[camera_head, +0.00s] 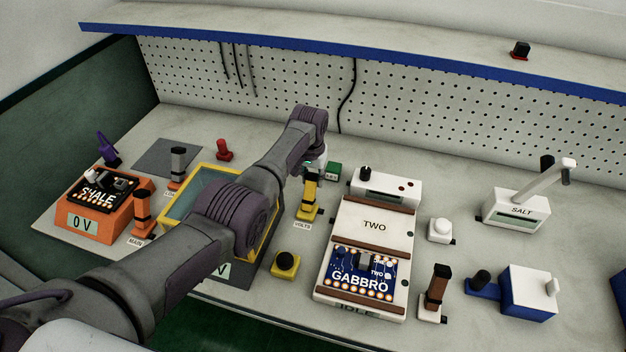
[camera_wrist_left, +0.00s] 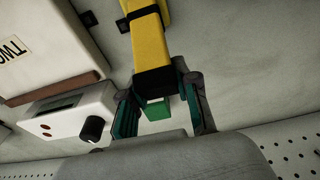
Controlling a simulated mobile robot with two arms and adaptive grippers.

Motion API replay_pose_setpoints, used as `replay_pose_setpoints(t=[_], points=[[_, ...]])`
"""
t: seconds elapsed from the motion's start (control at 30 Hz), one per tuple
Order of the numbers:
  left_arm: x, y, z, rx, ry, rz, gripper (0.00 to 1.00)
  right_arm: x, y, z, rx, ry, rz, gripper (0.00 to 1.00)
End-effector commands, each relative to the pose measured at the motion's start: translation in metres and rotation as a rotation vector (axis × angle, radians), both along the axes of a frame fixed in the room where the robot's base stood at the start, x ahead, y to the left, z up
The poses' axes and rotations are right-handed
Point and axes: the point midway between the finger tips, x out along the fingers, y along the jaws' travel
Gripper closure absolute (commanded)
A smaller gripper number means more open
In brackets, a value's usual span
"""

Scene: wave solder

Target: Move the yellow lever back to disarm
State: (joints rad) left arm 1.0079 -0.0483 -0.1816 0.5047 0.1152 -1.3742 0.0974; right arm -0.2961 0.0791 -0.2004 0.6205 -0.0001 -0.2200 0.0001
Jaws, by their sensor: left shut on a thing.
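The yellow lever (camera_head: 309,189) stands on the bench behind a "VOLTS" label, just left of the white "TWO" station. Its dark top is partly hidden by my left gripper (camera_head: 318,166), which reaches it from behind. In the left wrist view the yellow lever (camera_wrist_left: 150,45) runs down from the top edge, and my left gripper (camera_wrist_left: 157,83) is shut on its dark end, one finger on each side. My right gripper is in neither view.
The "TWO" station (camera_head: 373,224) with a blue GABBRO board stands close right of the lever. A yellow-framed tray (camera_head: 205,172), partly under my left arm, lies to the left. A yellow-based black button (camera_head: 285,264) is in front.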

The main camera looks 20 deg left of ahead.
Motion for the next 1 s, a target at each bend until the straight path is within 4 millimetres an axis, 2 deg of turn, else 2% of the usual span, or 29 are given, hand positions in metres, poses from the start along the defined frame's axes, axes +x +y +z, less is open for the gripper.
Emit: replay_pose_setpoints(t=[0.53,0.57,0.7,1.0], points=[[-0.0021,-0.0001,-0.0032,0.001,0.024,0.0,1.0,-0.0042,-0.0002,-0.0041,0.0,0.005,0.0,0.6],[-0.0022,-0.0001,-0.0032,0.001,0.025,0.0,0.66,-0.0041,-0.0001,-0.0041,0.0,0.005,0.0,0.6],[-0.0019,0.0,-0.003,0.001,0.024,0.0,0.44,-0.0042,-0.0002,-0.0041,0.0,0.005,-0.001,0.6],[-0.0012,0.0001,-0.0016,0.001,0.021,0.0,0.44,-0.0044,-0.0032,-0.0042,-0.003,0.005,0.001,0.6]])
